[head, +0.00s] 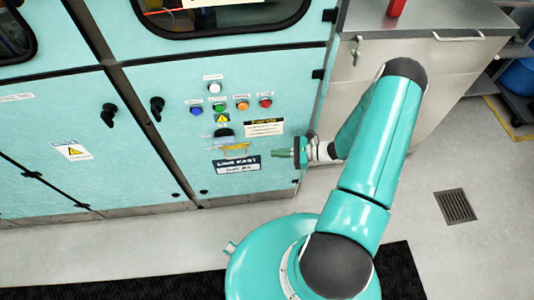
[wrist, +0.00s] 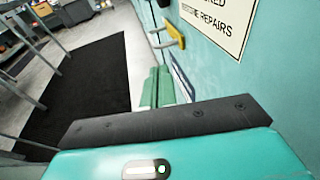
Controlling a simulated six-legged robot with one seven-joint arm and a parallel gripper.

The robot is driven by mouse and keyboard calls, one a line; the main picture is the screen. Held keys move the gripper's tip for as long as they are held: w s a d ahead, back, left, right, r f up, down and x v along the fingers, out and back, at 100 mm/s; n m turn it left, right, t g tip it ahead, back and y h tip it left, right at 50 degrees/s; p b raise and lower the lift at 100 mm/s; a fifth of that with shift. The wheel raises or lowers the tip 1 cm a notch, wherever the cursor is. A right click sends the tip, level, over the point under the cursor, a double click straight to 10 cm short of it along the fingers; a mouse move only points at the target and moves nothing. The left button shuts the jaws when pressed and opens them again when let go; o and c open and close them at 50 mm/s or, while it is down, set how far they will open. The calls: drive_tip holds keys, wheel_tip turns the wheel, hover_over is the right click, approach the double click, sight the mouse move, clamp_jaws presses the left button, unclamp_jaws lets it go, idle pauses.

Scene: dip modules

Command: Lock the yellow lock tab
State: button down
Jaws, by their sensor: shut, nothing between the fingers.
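The yellow lock tab (head: 236,147) sits on the teal cabinet front, below a dark handle-like part (head: 224,132) and above the dark label plate (head: 237,165). In the wrist view the yellow tab (wrist: 175,34) sticks out from the panel, beyond the fingertips. My gripper (head: 274,153) is to the right of the tab in the head view, apart from it, with its green fingers pointing left. In the wrist view the fingers (wrist: 157,88) are together with nothing between them. Whether the tab is locked cannot be told.
Several coloured push buttons (head: 242,106) sit above the tab. A repair notice (wrist: 222,18) is on the panel beside it. Black door knobs (head: 157,108) stick out at the left. A grey cabinet (head: 420,70) stands at the right. A black mat (wrist: 85,88) lies on the floor.

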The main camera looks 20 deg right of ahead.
drive_tip(key=shift+v, duration=2.7)
drive_tip(key=shift+d, duration=0.1)
